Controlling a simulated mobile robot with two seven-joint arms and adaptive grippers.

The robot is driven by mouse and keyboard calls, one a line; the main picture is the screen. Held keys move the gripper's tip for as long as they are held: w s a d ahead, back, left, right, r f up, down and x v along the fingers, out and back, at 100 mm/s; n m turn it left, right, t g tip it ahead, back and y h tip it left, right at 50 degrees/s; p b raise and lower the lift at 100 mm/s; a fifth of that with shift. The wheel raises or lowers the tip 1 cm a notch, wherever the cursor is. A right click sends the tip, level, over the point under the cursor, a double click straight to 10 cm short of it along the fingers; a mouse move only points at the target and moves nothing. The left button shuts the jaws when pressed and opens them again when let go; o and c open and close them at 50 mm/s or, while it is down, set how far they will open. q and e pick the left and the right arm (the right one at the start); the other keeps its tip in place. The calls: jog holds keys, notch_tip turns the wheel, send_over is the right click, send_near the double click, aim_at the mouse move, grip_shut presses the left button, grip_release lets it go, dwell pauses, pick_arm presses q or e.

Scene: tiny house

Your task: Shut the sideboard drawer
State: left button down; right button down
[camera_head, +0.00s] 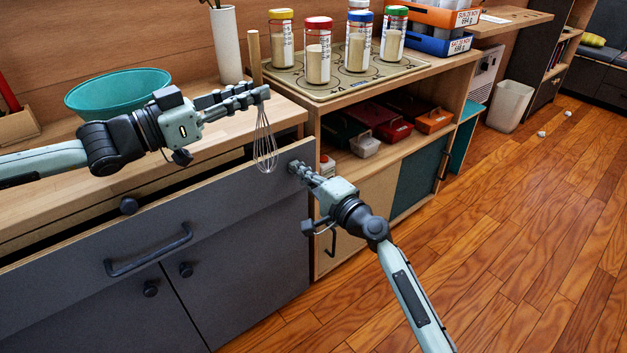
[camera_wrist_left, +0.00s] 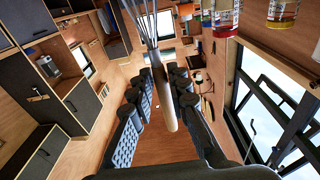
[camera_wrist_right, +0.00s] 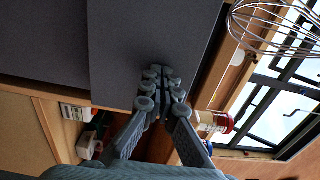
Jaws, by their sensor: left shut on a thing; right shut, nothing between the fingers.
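The sideboard drawer has a wide grey front (camera_head: 225,215) with a dark bar handle (camera_head: 148,252). In the right wrist view the shut fingertips (camera_wrist_right: 163,78) are against or very close to the grey panel (camera_wrist_right: 150,35); contact is not certain. My left gripper (camera_head: 262,93) is shut on a whisk (camera_head: 265,145), above the drawer's right end, wooden handle up and wires down.
A teal bowl (camera_head: 118,92) and a white vase (camera_head: 226,45) stand on the sideboard top. Several lidded jars (camera_head: 318,55) stand on a patterned board to the right. An open shelf (camera_head: 370,165) with boxes is behind my right gripper.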

aim_at(292, 192)
pick_arm(q)
jog(key=shift+f+b, duration=0.55)
jog(key=shift+f, duration=0.15)
pick_arm(e)
jog(key=x, duration=0.3)
jog(key=shift+w+a, duration=0.15)
jog(key=shift+w, duration=0.05)
pick_arm(q)
jog(key=shift+s+d+r, duration=0.1)
jog(key=shift+s, duration=0.05)
pick_arm(e)
jog(key=shift+r, duration=0.2)
jog(key=shift+w+r, duration=0.1)
